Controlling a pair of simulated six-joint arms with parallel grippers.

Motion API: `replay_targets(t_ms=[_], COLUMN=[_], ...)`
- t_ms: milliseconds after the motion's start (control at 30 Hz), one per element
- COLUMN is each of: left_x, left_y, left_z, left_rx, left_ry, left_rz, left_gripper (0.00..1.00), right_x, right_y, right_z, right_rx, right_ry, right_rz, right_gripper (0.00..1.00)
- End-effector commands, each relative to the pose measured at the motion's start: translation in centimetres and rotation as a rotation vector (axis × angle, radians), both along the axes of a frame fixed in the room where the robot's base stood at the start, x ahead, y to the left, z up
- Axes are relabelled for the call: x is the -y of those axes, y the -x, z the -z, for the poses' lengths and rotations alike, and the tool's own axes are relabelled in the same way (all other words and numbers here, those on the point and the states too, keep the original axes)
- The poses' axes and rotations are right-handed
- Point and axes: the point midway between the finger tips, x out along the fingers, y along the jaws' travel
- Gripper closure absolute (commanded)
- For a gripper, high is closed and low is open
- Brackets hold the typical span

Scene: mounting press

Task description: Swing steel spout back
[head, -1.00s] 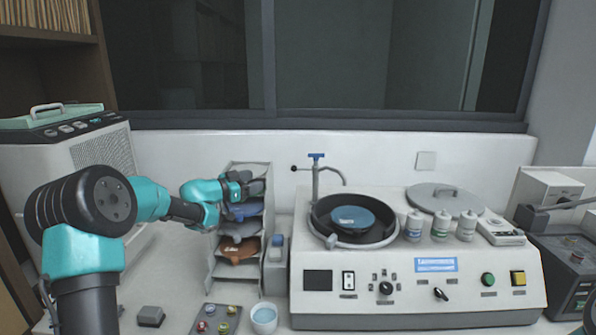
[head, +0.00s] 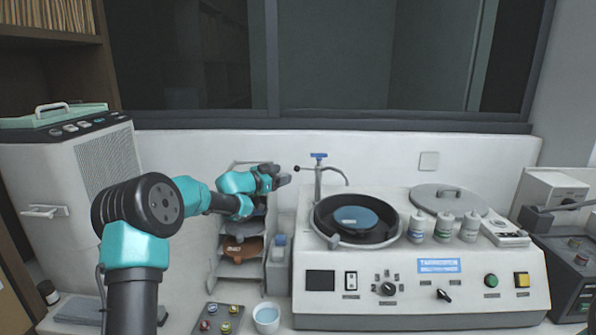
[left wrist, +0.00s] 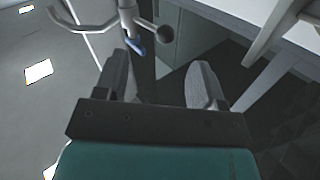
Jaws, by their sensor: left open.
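The steel spout (head: 334,170) rises on a post behind the left side of the machine, with a blue lever on top. Its curved tip points right, over the back of the round bowl. A thin handle with a black ball knob (head: 295,168) sticks out left from the post. My left gripper (head: 284,174) is open and empty, just left of the knob. In the left wrist view the knob (left wrist: 167,33) lies ahead between the open fingers (left wrist: 160,72), apart from them. The spout (left wrist: 85,27) curves away to the left there.
The polishing machine (head: 420,290) has a black bowl (head: 380,236) with a blue disc (head: 355,216) inside. Several white bottles (head: 443,227) and a round lid (head: 420,200) sit on its top. A rack (head: 224,268) with coloured discs stands below my left gripper.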

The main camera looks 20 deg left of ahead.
Motion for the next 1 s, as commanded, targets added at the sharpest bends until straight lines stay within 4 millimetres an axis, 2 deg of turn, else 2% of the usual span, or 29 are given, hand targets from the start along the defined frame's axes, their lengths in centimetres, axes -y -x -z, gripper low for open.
replay_targets(t_ms=[200, 433, 833, 1000], left_x=[2.1, 3.7, 4.1, 4.1], left_y=[-3.3, -5.8, -6.5, -6.5], left_z=[0.1, 0.0, 0.0, 0.0], left_rx=[0.001, 0.001, -0.001, 0.0], left_ry=[0.0, 0.001, 0.0, 0.001], left_rz=[0.001, 0.0, -0.001, -0.001], left_gripper=[0.37, 0.37, 0.37, 0.51], right_x=[0.0, 0.0, 0.0, 0.0], right_y=[0.0, 0.0, 0.0, 0.0], right_z=[0.0, 0.0, 0.0, 0.0], right_rx=[0.0, 0.0, 0.0, 0.0], right_ry=[0.0, 0.0, 0.0, 0.0], right_rz=[0.0, 0.0, 0.0, 0.0], right_gripper=[0.44, 0.44, 0.44, 0.44])
